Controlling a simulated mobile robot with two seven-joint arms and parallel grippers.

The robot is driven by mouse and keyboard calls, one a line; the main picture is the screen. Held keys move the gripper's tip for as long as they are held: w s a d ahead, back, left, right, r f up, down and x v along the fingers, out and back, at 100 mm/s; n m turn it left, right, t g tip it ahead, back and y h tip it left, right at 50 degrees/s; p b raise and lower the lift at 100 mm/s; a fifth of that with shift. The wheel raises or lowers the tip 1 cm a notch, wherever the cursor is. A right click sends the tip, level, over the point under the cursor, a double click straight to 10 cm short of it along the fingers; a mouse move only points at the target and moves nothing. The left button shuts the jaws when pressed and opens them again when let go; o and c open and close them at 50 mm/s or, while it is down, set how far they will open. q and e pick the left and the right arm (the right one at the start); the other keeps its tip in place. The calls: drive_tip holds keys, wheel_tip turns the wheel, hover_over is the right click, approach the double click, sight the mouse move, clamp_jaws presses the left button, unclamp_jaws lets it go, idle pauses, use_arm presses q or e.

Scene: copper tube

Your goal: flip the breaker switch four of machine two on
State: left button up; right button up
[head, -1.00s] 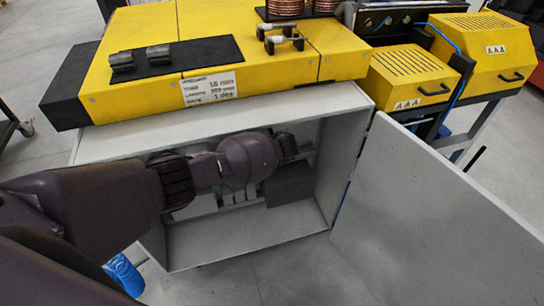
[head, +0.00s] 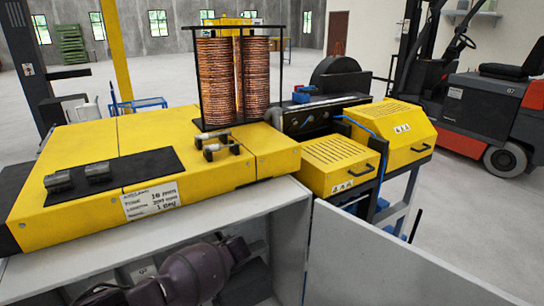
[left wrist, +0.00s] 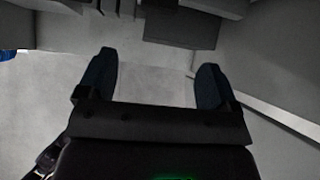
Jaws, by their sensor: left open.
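The machine (head: 215,165) has a yellow top. Below it, an open grey cabinet (head: 285,232) shows only its upper part in the head view, with its grey door (head: 385,262) swung out to the right. My left arm reaches into the cabinet; its gripper is hidden there. In the left wrist view my left gripper (left wrist: 159,75) is open, with nothing between its fingers. Ahead of it at the top edge are a dark box (left wrist: 182,26) and grey parts cut off by the frame. I cannot tell which breaker switch is number four or its position. My right gripper is not in view.
The cabinet walls and open door close in around my left arm. Two copper coils (head: 218,80) stand on the yellow top. Yellow vented boxes (head: 342,163) sit to the right. A forklift (head: 470,95) stands at the back right, with open floor behind the machine.

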use_arm(q)
drive_tip(key=s+d+f+n+h, duration=0.2)
drive_tip(key=s+f+n, duration=0.2)
drive_tip(key=s, duration=0.2)
drive_tip(key=s+d+f+n+h+b, duration=0.1)
drive_tip(key=s+d+f+n+h, duration=0.2)
drive_tip(key=s, duration=0.4)
drive_tip(key=s+d+f+n+h, duration=0.1)
drive_tip(key=s+f+n, duration=0.3)
drive_tip(key=s, duration=0.2)
drive_tip(key=s+a+r+n+t+y+b, duration=0.1)
drive_tip(key=s+a+r+n+t, duration=0.1)
drive_tip(key=s+a+n, duration=0.5)
drive_tip(key=s+a+r+n+t+y+b, duration=0.1)
drive_tip(key=s+a+r+n+t, duration=0.2)
drive_tip(key=s+a+r+n, duration=0.2)
drive_tip(key=s+a+n, duration=0.3)
drive_tip(key=s+n, duration=0.1)
drive_tip(key=s, duration=0.3)
drive_tip(key=shift+s+r+n, duration=0.2)
drive_tip(key=shift+r+n, duration=0.05)
drive_tip(key=shift+n, duration=0.15)
